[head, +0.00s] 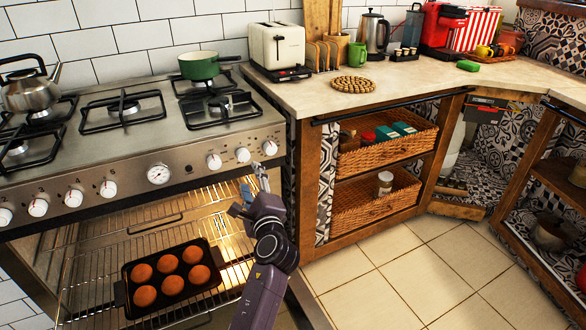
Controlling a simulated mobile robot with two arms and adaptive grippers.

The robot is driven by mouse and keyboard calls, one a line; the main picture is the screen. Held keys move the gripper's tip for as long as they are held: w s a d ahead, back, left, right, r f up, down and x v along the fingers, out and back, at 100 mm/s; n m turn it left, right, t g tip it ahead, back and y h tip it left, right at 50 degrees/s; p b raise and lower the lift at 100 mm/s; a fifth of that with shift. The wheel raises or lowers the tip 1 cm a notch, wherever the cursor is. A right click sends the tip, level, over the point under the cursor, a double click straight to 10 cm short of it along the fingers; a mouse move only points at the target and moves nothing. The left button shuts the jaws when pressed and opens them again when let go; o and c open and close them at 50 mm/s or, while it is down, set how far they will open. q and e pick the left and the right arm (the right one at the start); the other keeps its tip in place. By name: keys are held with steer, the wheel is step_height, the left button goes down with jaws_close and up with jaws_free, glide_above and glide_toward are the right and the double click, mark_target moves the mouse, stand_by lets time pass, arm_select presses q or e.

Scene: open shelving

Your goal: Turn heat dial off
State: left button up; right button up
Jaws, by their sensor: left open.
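The stove front carries a row of white dials. The rightmost dial (270,147) sits at the panel's right end, with another dial (242,154) and a third dial (214,161) to its left. Several more, such as this dial (108,188), lie further left beyond a round gauge (158,173). Which one is the heat dial, and how each is turned, I cannot tell. My left gripper (250,187) is open and empty just below the two rightmost dials. Contact with a dial cannot be made out. My right gripper is out of view.
The oven (180,230) is lit and open, with a pan (125,285) of round brown buns on its rack (100,235). A green pot (198,66) and a kettle (32,92) stand on the stove. Wicker baskets (385,155) fill the shelving at right. Tiled floor is clear.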

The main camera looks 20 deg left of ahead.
mark_target(244, 158)
arm_select(q)
steer(key=x, duration=0.2)
steer(key=r+x, duration=0.1)
steer(key=x, duration=0.4)
steer(key=shift+w+a+r+b, duration=0.25)
steer(key=shift+a+r+b, duration=0.1)
steer(key=shift+r+b, duration=0.05)
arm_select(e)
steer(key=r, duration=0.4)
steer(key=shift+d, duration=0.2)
arm_select(q)
steer(key=shift+c, duration=0.4)
steer(key=c, duration=1)
steer(key=shift+c, duration=0.4)
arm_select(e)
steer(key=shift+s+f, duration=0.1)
